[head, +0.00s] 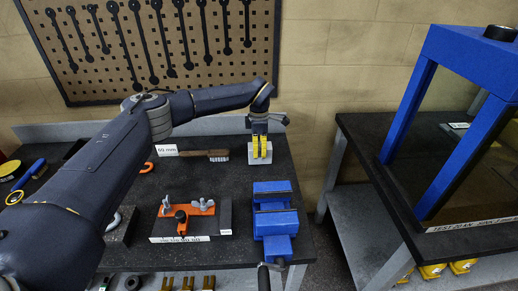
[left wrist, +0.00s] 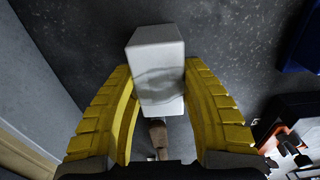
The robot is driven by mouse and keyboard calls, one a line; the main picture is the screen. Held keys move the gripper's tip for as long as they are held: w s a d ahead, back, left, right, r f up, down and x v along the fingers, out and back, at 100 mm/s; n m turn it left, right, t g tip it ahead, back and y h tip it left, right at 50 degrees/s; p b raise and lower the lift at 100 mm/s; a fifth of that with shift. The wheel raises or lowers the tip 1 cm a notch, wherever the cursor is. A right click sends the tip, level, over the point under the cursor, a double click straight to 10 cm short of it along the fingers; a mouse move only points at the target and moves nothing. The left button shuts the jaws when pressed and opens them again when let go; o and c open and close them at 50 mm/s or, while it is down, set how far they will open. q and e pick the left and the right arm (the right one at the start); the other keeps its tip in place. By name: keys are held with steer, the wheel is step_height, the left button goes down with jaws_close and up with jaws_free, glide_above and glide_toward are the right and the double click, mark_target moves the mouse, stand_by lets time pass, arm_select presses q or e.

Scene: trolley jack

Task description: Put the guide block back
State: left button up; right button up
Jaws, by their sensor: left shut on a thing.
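A pale grey-white block, likely the guide block (head: 251,156), is at the far right part of the dark bench. My left gripper (head: 262,150) reaches down over it with yellow fingers. In the left wrist view the same block (left wrist: 157,65) sits between the two yellow fingers of the left gripper (left wrist: 160,98), which are shut on its sides. I cannot tell whether the block touches the bench top. My right gripper is in neither view.
A brush (head: 205,154) lies left of the block, by a "60 mm" label (head: 166,150). A blue vise (head: 275,215) stands in front, beside an orange clamp fixture (head: 188,207). A pegboard with tools (head: 160,40) hangs behind. A blue press frame (head: 409,105) stands on the right table.

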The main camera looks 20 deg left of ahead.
mark_target(259, 146)
arm_select(q)
steer(key=o, duration=1.3)
steer(key=shift+f, duration=0.1)
steer(key=shift+o, duration=0.2)
step_height(259, 146, up, 12)
